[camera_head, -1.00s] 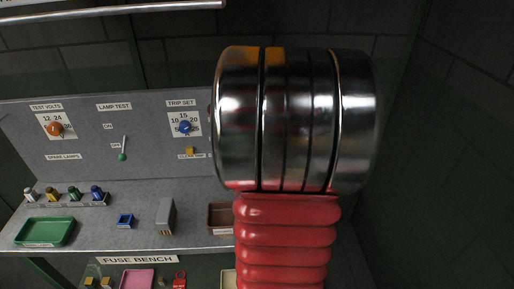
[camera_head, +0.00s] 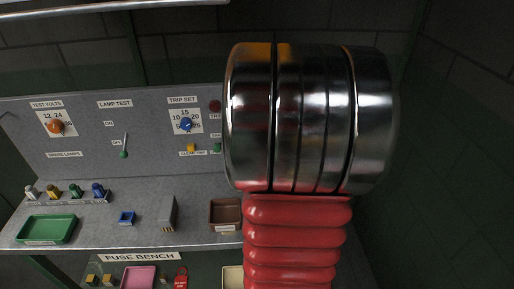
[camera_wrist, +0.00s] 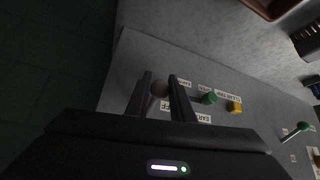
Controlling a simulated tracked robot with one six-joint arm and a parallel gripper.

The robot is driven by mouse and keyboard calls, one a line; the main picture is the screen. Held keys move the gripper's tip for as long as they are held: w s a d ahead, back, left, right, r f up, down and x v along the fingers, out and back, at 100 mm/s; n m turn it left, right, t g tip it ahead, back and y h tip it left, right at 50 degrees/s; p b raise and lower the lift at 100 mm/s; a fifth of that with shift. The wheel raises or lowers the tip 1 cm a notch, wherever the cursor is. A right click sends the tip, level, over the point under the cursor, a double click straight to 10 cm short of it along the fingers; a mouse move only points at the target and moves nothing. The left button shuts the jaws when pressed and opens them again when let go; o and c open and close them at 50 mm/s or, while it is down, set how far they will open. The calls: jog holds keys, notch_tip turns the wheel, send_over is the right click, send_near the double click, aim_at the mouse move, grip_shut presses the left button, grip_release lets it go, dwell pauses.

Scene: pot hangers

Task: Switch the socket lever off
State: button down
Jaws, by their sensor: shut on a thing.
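My gripper (camera_wrist: 160,80) is at the panel in the wrist view, its two dark fingers shut on a lever with a round grey-brown knob (camera_wrist: 160,89). The knob shows between the fingertips; the lever's base is mostly hidden behind my gripper. Small labels stand beside it, one ending in "OFF", partly covered and hard to read. In the head view my arm hides the gripper, this lever and the panel's right part.
The grey panel (camera_head: 85,140) carries an orange knob (camera_head: 56,126), a blue knob (camera_head: 186,125) and a green-tipped lamp test lever (camera_head: 124,154). A green tray (camera_head: 47,228) and brown bin (camera_head: 226,213) stand on the bench. A yellow block (camera_wrist: 235,106) and green knob (camera_wrist: 209,98) are near my gripper.

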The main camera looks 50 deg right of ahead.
dwell(0.8)
jog(key=c, duration=1.5)
grip_release()
jog(key=shift+c, duration=0.2)
jog(key=shift+r, duration=0.15)
jog(key=v, duration=1.3)
jog(key=shift+s+a+r, duration=0.15)
jog(key=shift+s+a, duration=0.05)
jog(key=shift+w, duration=0.1)
